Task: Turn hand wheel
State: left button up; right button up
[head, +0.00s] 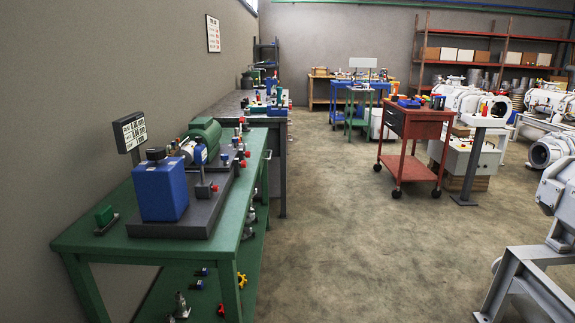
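I cannot make out a hand wheel for certain in the head view. A green workbench (90,236) stands at the left. A dark base plate (183,228) on it carries a blue box-shaped unit (160,190) with a dark cap and a green motor-like cylinder (204,135). Small red knobs (247,154) show along the right side of this assembly; they are too small to tell their type. Neither of my grippers is in view.
A red cart (410,125) on wheels stands right of centre. A grey pedestal (466,165) is beside it. Large white machines (563,200) line the right. A second bench (228,104) and shelves (460,66) are farther back. The middle floor (335,220) is clear.

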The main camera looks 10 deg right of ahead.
aim_at(156, 153)
jog(key=z, duration=0.25)
jog(key=k, duration=0.55)
jog(key=z, duration=1)
jog(key=i, duration=1.85)
jog(key=u, duration=1.7)
jog(key=i, duration=0.7)
jog(key=u, duration=2.7)
jog(key=k, duration=0.75)
jog(key=z, duration=0.3)
